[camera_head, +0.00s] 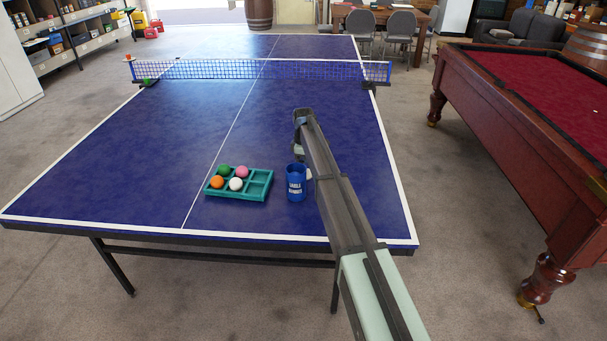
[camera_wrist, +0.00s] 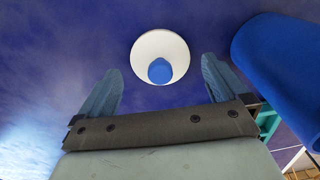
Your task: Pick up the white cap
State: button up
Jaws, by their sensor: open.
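In the head view a small pale patch (camera_head: 309,174), probably the cap, shows beside the blue cup, mostly hidden by my arm. The fingers cannot be made out in the head view.
A blue lettered cup (camera_head: 296,186) stands close to the cap; it also fills the right of the wrist view (camera_wrist: 285,70). A teal tray (camera_head: 239,197) with several coloured balls is left of it. The net (camera_head: 260,69) crosses the table (camera_head: 140,165), whose left side is clear.

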notch_tip(320, 180, down, 2)
jog(key=shift+c, duration=0.3)
jog(key=c, duration=0.9)
